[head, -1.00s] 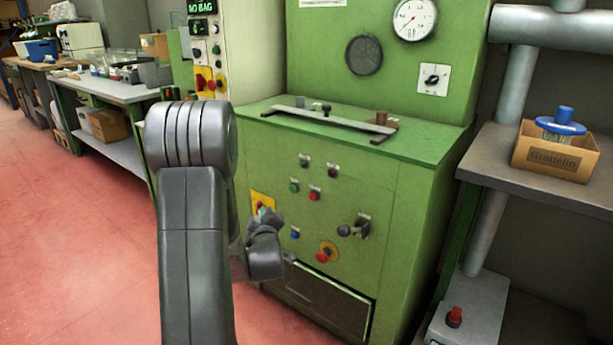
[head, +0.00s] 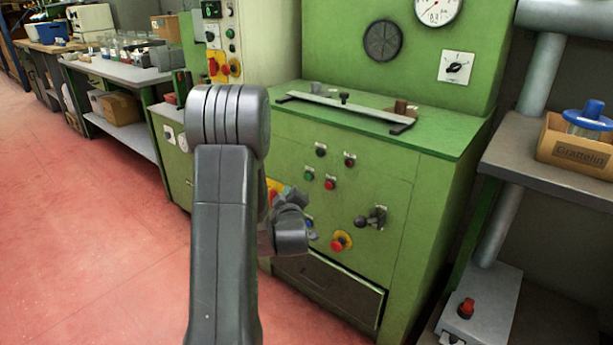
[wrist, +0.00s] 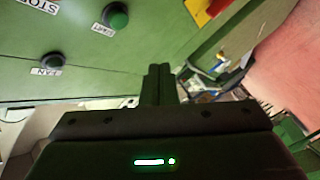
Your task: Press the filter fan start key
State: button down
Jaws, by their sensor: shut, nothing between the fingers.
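In the head view, a dark button (head: 320,151) sits upper left on the green cabinet front, above a green button (head: 308,174). In the wrist view the dark button (wrist: 55,60) has a label that seems to read FAN, and the green button (wrist: 116,17) has one that seems to read START. My gripper (head: 312,237) is in front of the cabinet, below these buttons. In the wrist view, its fingers (wrist: 158,72) are shut and empty, to the right of the dark button and apart from it. A STOP label (wrist: 40,5) shows at the top edge.
A red button (head: 329,183), a red emergency knob (head: 337,244) and a lever handle (head: 371,218) share the cabinet front. A blue button partly shows behind my gripper. A shelf with a cardboard box (head: 578,150) stands right. Red floor (head: 90,240) is clear at left.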

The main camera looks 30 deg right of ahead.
aim_at(307, 177)
jog(key=shift+w+d, duration=0.4)
jog(key=shift+d, duration=0.5)
jog(key=shift+w+d, duration=0.35)
jog(key=shift+d, duration=0.6)
jog(key=shift+w+d, duration=0.4)
jog(key=shift+d, duration=0.5)
jog(key=shift+d, duration=0.15)
jog(key=shift+w+d+b, duration=0.15)
jog(key=shift+d+b, duration=0.1)
jog(key=shift+b, duration=0.1)
jog(key=shift+w+d, duration=0.15)
jog(key=shift+d, duration=0.25)
dwell(0.4)
jog(key=shift+a+b, duration=0.1)
jog(key=shift+b, duration=0.25)
jog(key=shift+s+a+b, duration=0.3)
jog(key=shift+a+b, duration=0.2)
jog(key=shift+a, duration=0.2)
jog(key=shift+a, duration=0.1)
